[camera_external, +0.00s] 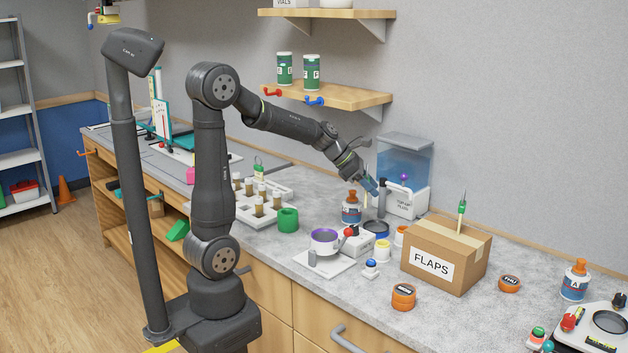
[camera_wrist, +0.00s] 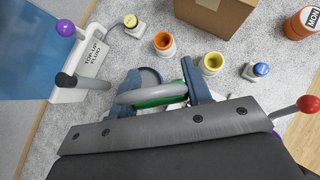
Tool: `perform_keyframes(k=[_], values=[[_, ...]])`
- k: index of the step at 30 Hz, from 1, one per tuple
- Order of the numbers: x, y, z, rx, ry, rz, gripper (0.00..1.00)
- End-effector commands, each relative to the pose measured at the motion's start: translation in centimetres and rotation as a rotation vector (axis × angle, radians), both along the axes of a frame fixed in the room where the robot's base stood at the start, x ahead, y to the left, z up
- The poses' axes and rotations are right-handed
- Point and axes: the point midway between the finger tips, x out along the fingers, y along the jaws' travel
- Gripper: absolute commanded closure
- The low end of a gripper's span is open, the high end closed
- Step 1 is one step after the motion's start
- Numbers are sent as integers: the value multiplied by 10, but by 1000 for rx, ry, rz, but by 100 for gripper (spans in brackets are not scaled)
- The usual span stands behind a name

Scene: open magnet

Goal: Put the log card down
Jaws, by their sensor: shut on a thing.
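My gripper (camera_external: 368,186) is lowered over the bench in front of the fluid dispenser. In the wrist view its two blue-grey fingers (camera_wrist: 162,92) are closed on a green thing (camera_wrist: 158,103) with a grey curved bar along it. Only a narrow part of this thing shows, so I cannot tell for sure that it is the log card. It is hidden by the fingers in the external view. A dark round dish (camera_external: 376,229) stands on the bench below my gripper, and its rim shows beyond the fingers in the wrist view (camera_wrist: 150,75).
The blue dispenser (camera_external: 404,160) stands close behind my gripper, its dark spout (camera_wrist: 82,82) near the left finger. A blue-and-orange bottle (camera_external: 351,210) stands to the left. Small cups and a cardboard box (camera_external: 445,258) stand to the right. Bare bench (camera_external: 350,300) lies in front.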

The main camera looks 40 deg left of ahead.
Motion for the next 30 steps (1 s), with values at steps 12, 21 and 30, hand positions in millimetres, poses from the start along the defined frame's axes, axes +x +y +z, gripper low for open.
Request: perform_keyframes(k=[12, 21, 30], values=[[-74, -97, 2, -7, -6, -286, 77], [-59, -150, 1, -6, -5, -307, 77], [-31, -216, 1, -6, -6, -303, 77]])
